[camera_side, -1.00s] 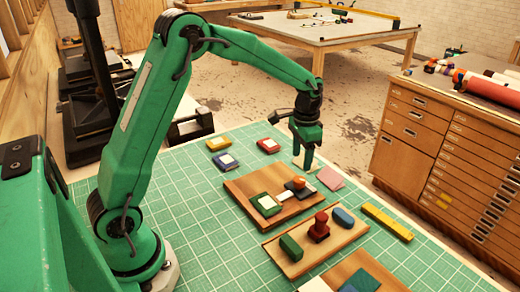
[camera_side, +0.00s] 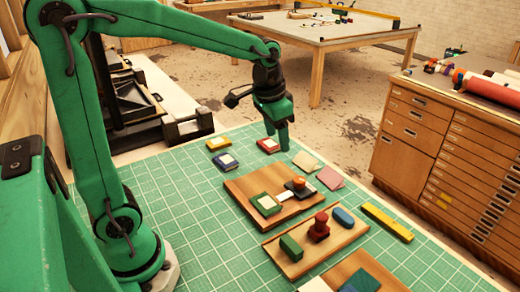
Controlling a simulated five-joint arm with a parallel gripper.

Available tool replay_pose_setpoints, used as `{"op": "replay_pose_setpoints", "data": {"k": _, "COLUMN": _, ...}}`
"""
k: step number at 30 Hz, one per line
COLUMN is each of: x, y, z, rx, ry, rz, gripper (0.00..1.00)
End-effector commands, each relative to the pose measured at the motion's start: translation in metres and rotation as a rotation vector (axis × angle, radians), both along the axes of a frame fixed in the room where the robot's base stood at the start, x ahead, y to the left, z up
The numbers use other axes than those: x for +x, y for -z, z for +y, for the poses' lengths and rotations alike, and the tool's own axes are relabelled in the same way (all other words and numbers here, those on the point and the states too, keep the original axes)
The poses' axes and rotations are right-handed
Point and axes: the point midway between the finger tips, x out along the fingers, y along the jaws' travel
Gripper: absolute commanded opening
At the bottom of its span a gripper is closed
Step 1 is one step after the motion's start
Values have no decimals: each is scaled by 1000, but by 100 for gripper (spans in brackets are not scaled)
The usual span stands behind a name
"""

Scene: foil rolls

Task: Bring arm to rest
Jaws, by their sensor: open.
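My green arm reaches over the green gridded mat (camera_side: 190,225) from the left. My gripper (camera_side: 278,146) hangs above the mat's far part with its fingers pointing down. It overlaps the red ink pad (camera_side: 266,146) in the picture, and I cannot tell how high above the mat it is. I see nothing held in it. The fingers lie nearly in line with the view, so the gap between them is hard to see.
Wooden boards (camera_side: 240,190) with small blocks and a stamp stand nearer. Pale and pink cards (camera_side: 331,178) and a yellow bar (camera_side: 387,221) lie right. A drawer cabinet (camera_side: 430,140) stands beyond.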

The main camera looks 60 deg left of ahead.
Motion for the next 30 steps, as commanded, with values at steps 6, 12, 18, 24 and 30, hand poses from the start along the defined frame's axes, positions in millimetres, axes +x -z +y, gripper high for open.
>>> {"op": "replay_pose_setpoints", "data": {"k": 6, "x": -40, "y": -20, "z": -4, "rx": -9, "ry": -36, "rz": -72, "gripper": 56}}
{"op": "replay_pose_setpoints", "data": {"k": 12, "x": -75, "y": -29, "z": -7, "rx": -20, "ry": -69, "rz": -134, "gripper": 56}}
{"op": "replay_pose_setpoints", "data": {"k": 18, "x": -109, "y": -32, "z": -9, "rx": -33, "ry": -99, "rz": -196, "gripper": 56}}
{"op": "replay_pose_setpoints", "data": {"k": 24, "x": -137, "y": -29, "z": -11, "rx": -48, "ry": -128, "rz": -254, "gripper": 56}}
{"op": "replay_pose_setpoints", "data": {"k": 30, "x": -153, "y": -24, "z": -12, "rx": -59, "ry": -144, "rz": -285, "gripper": 56}}
